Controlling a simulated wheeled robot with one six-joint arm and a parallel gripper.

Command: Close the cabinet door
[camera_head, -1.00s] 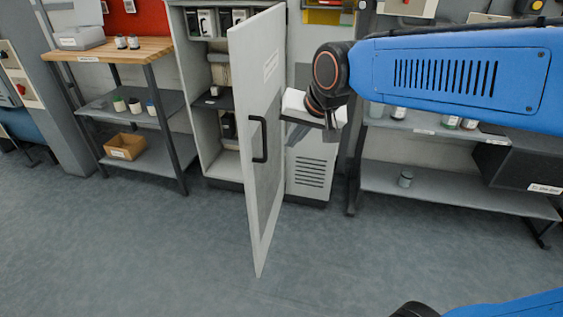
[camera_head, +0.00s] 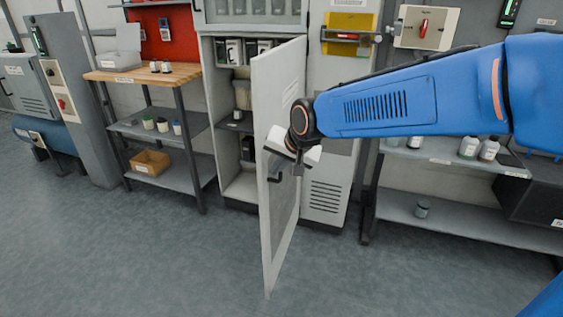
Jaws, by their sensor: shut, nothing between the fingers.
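The cabinet door (camera_head: 277,220) is a tall pale grey panel standing wide open, swung out toward me from the cabinet (camera_head: 240,186). Its face with the dark handle (camera_head: 274,178) is turned to the right. My gripper (camera_head: 297,170) overlaps this face in the head view, around handle height, and partly hides the handle. It is shut and empty. I cannot tell whether it touches the door. The cabinet's open interior shows to the left of the door, with dark and pale items on its shelves.
A wood-topped workbench (camera_head: 150,76) with lower shelves stands left of the cabinet. A grey shelf rack (camera_head: 470,217) with bottles stands to the right. A dark box (camera_head: 530,197) sits at the far right. The grey floor in front is clear.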

